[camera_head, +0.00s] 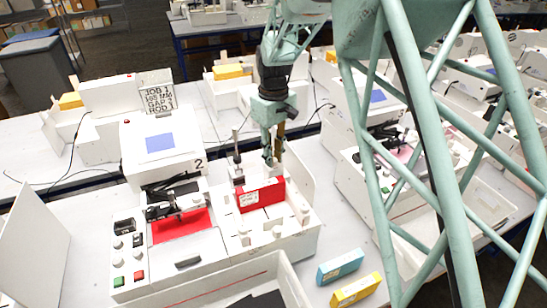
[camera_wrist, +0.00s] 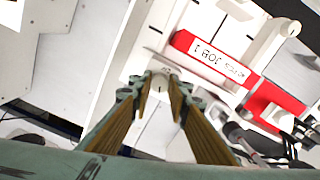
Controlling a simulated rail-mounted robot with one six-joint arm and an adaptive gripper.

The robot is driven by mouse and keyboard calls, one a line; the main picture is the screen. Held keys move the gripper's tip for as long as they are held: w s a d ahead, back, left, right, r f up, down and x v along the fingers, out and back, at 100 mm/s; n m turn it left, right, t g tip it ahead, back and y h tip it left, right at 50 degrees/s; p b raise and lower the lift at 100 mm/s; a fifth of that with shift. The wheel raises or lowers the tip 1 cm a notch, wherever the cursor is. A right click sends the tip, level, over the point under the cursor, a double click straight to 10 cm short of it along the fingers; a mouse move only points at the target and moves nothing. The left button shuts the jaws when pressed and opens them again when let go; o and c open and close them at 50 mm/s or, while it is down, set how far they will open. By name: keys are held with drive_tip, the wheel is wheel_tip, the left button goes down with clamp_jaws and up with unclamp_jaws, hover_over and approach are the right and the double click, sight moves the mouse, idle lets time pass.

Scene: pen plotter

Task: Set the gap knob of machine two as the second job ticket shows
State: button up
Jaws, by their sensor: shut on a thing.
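Machine two (camera_head: 160,137) is white, with a blue screen and a black "2". My gripper (camera_head: 273,162) points down behind a red box on its right part. In the wrist view, the fingertips (camera_wrist: 160,82) are closed around a small round white knob (camera_wrist: 160,87); whether it is the gap knob cannot be told, and its setting cannot be read. In the head view the fingers and the box hide it. A white card with black print (camera_head: 158,98) stands behind the machine; its top line reads "JOB", a lower one "GAP", but the numbers are unclear.
The red box (camera_head: 262,194), with a white label, stands close by my gripper. Several white knobs stand in front of it. A black pen carriage (camera_head: 175,200) sits over a red sheet (camera_head: 182,226). Blue (camera_head: 340,266) and yellow (camera_head: 356,289) boxes lie on the table at right.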

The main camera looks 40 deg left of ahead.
drive_tip(key=o, duration=0.8)
drive_tip(key=shift+o, duration=0.2)
drive_tip(key=shift+r, duration=0.15)
wheel_tip(320, 180, up, 12)
idle(0.8)
